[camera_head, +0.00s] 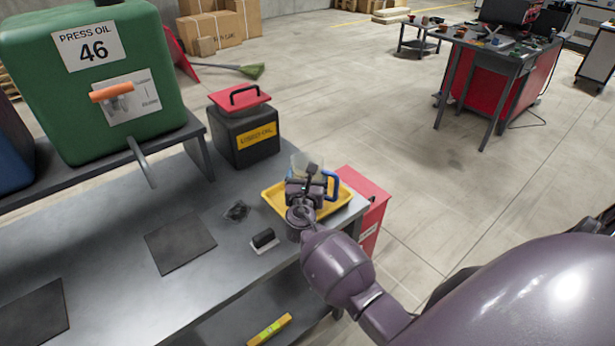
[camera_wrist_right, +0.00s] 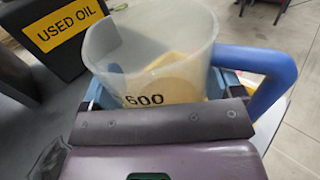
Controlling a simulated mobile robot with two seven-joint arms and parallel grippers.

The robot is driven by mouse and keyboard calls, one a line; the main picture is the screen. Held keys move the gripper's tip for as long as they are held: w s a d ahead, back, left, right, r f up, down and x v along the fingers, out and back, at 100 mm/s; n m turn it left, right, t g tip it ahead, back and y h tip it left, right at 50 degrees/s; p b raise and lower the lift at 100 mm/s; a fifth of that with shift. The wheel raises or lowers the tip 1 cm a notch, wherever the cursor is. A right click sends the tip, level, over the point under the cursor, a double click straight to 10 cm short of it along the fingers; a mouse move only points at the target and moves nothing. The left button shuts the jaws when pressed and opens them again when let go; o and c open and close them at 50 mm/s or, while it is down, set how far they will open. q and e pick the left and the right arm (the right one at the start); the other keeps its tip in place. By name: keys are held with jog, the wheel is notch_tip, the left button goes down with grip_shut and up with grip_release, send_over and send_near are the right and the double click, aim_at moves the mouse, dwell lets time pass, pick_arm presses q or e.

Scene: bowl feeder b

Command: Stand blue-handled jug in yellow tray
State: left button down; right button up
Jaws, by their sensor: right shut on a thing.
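The jug (camera_head: 299,163) is translucent, with a blue handle (camera_head: 332,186) on its right side. It is upright, over or in the yellow tray (camera_head: 271,201) at the right end of the grey bench. I cannot tell whether its base touches the tray. My right gripper (camera_head: 305,186) is shut on the jug and hides its lower part in the head view. In the right wrist view the jug (camera_wrist_right: 148,45) stands behind the gripper bar, with "600" on its wall and its handle (camera_wrist_right: 272,75) to the right. My left gripper is not in view.
A black "USED OIL" box (camera_head: 244,140) with a red lid stands behind the tray. A red cabinet (camera_head: 368,195) is just right of it. A green press-oil tank (camera_head: 95,75) stands on a raised shelf at left. A black-and-white brush-like item (camera_head: 264,241) and dark mats lie on the bench.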

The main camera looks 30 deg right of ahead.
jog(key=o, duration=0.8)
jog(key=shift+f, duration=0.1)
jog(key=v, duration=1.2)
jog(key=shift+r+p, duration=0.2)
jog(key=shift+p, duration=0.1)
jog(key=shift+a, duration=0.1)
jog(key=v, duration=1)
jog(key=shift+s+a, duration=0.25)
jog(key=shift+s, duration=0.05)
jog(key=c, duration=0.9)
